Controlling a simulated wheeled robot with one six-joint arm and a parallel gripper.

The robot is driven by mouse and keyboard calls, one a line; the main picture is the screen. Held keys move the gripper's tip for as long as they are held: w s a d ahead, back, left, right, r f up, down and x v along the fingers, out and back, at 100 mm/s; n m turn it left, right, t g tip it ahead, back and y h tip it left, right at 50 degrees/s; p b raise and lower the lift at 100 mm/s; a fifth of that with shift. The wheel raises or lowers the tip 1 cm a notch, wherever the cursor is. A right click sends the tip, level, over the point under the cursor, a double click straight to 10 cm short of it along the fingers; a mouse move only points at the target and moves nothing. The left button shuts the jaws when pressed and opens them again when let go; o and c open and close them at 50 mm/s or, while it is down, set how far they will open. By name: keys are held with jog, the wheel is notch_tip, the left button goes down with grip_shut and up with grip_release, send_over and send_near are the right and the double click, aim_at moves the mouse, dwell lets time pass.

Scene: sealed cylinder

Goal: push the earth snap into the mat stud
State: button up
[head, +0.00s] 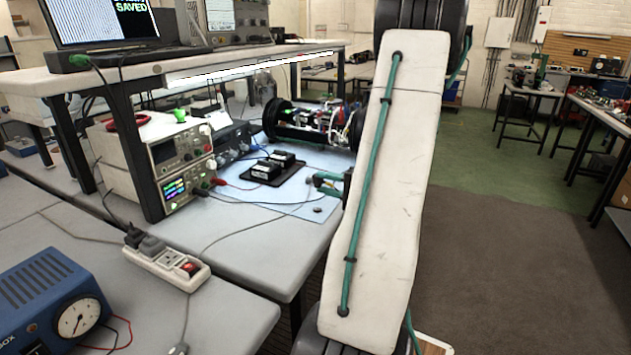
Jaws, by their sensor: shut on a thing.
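The light blue mat (290,197) lies on the grey bench, left of my white arm. A small dark round piece, which looks like the mat stud (317,210), is near the mat's front right part. My gripper (318,183) shows as small green and dark parts just above the mat, left of my arm and a little above the dark round piece in the picture. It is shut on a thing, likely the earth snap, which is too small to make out. My arm hides part of the gripper and the mat's right side.
A black tray with dark modules (275,167) sits on the mat. A power strip (165,262) lies in front.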

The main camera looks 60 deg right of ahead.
aim_at(326, 214)
jog(key=shift+f, duration=0.1)
jog(key=shift+f, duration=2.8)
jog(key=shift+a, duration=0.2)
jog(key=shift+s+f, duration=0.1)
jog(key=shift+f, duration=0.25)
